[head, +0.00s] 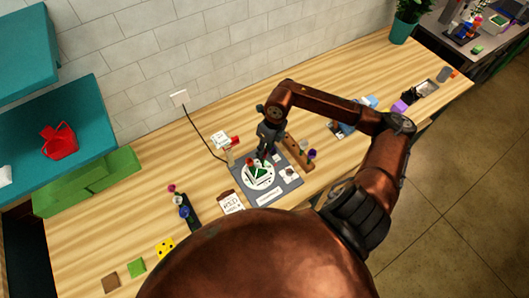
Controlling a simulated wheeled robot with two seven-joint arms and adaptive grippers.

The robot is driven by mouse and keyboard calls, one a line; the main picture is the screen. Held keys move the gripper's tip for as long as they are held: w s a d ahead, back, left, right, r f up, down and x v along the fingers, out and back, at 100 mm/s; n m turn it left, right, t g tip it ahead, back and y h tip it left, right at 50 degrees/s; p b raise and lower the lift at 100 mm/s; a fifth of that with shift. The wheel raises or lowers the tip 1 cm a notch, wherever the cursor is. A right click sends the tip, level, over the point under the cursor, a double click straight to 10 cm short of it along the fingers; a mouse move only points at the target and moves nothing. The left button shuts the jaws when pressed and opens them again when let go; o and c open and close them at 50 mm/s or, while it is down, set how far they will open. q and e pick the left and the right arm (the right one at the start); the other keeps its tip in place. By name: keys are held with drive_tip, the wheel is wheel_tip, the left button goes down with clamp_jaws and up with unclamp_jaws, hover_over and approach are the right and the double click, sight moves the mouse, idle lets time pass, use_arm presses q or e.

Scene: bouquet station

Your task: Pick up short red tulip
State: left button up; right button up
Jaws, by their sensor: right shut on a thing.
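My right gripper (264,153) reaches down over the grey mat (283,187), at the back of the white round plate (248,184). It is shut on a thin thing, mostly hidden by the fingers. A small red bloom (250,162), which looks like the short red tulip, shows right at the fingertips; its stem is too small to make out. Green pieces (260,173) lie on the plate. My left gripper is not in view.
A wooden rack (298,152) with a dark purple flower stands close right of the gripper. A dark stand (190,212) with several flowers is at the left. A lettered card (231,203) lies beside the mat.

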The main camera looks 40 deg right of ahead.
drive_tip(key=shift+r, duration=0.15)
drive_tip(key=r+b, duration=0.1)
drive_tip(key=r, duration=0.2)
drive_tip(key=d+r+b, duration=0.1)
drive_tip(key=r, duration=0.2)
drive_tip(key=shift+d+r, duration=0.1)
drive_tip(key=shift+d, duration=0.05)
drive_tip(key=s+a+b, duration=0.1)
drive_tip(key=s+b, duration=0.1)
drive_tip(key=s, duration=1.2)
drive_tip(key=shift+a+r, duration=0.2)
drive_tip(key=shift+a, duration=0.1)
